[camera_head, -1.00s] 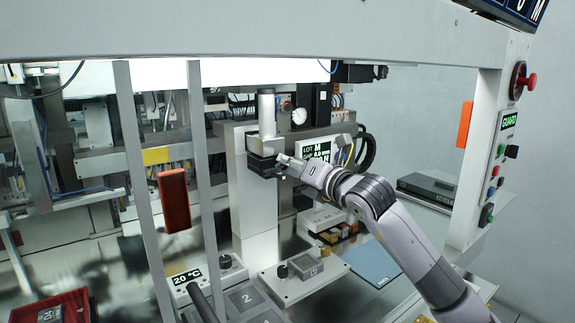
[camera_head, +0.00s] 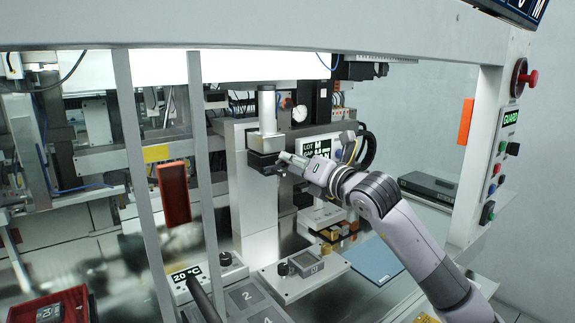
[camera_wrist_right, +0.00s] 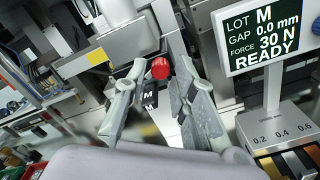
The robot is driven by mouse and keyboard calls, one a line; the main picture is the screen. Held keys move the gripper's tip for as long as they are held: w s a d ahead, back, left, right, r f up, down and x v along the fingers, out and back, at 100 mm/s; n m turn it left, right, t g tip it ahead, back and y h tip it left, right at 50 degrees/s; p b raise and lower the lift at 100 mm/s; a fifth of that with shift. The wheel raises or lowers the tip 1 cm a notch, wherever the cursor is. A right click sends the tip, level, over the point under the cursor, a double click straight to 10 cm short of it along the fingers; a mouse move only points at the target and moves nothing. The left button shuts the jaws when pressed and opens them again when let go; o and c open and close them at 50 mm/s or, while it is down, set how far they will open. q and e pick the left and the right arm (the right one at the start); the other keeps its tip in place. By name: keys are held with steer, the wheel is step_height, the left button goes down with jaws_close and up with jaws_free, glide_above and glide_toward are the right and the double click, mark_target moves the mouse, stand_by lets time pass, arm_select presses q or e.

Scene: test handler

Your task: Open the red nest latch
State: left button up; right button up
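The red latch knob (camera_wrist_right: 160,68) shows in the right wrist view as a short red cylinder, between the two fingertips and nearer the right-hand one. Below it are dark blocks marked M (camera_wrist_right: 149,97). My right gripper (camera_wrist_right: 160,72) is open, with a finger on each side of the knob. I cannot tell whether either finger touches it. In the head view, my right gripper (camera_head: 281,161) is at the dark block under the vertical cylinder (camera_head: 267,112), and the knob cannot be made out there. My left gripper is not in view.
A display (camera_wrist_right: 268,38) reads LOT M, GAP 0.0 mm, FORCE 30 N, READY. Below it is a box marked 0.2, 0.4, 0.6 (camera_wrist_right: 281,125). Frame posts (camera_head: 143,170) stand left. A blue mat (camera_head: 375,261) lies to the right, and a guard panel (camera_head: 497,165) stands farther right.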

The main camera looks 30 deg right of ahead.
steer(key=s+b, duration=0.2)
steer(key=s, duration=0.2)
steer(key=shift+s+d+b, duration=0.15)
steer(key=shift+d+b, duration=0.05)
steer(key=shift+b, duration=0.2)
steer(key=shift+f, duration=0.1)
